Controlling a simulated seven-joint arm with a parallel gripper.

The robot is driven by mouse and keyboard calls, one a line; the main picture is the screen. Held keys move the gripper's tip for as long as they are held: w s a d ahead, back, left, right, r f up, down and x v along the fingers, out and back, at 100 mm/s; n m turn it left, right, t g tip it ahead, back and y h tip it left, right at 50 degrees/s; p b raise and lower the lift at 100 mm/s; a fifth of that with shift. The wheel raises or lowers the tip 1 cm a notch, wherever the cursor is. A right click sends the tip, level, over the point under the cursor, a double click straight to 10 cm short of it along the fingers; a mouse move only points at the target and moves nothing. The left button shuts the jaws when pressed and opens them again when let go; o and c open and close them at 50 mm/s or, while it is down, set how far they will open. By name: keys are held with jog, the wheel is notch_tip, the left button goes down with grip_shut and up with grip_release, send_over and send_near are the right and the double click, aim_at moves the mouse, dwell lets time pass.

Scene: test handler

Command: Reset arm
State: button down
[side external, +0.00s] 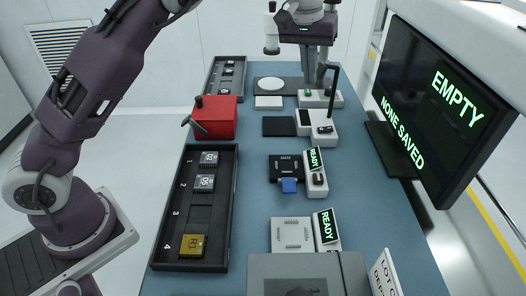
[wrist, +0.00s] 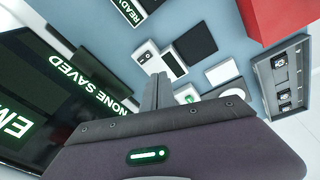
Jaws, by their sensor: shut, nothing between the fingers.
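My gripper (side external: 312,80) is raised over the far end of the blue bench (side external: 260,225), fingers pointing down. In the wrist view its two fingers (wrist: 158,88) are pressed together with nothing between them. In the side view, the middle of my arm runs out of the top of the picture. The fingers appear above the bench surface, near a white disc (side external: 269,84) on a dark plate; the exact height is hard to tell.
A slotted tray (side external: 156,235) holds dark chips in 1 and 2 and a gold chip (side external: 192,245) in 4; 3 looks empty. A red box (side external: 217,118), a far chip tray (side external: 211,82), two READY units (side external: 314,178) and a monitor (side external: 410,110) reading "EMPTY" and "NONE SAVED" stand around.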

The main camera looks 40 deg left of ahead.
jog(key=s+a+r+t+h, duration=0.1)
jog(key=s+a+r, duration=0.1)
jog(key=s+r, duration=0.5)
jog(key=s+a+r+h, duration=0.1)
jog(key=s+a+r, duration=0.15)
jog(key=s, duration=0.75)
jog(key=s+f+m+t+y, duration=0.1)
jog(key=s+f+m, duration=0.1)
jog(key=s, duration=0.8)
jog(key=s+f+m+t+y, duration=0.1)
jog(key=s+f+m, duration=0.1)
jog(key=s, duration=0.9)
jog(key=shift+d+f+y, duration=0.3)
jog(key=shift+d+f, duration=0.05)
jog(key=shift+f, duration=0.5)
jog(key=shift+s, duration=0.1)
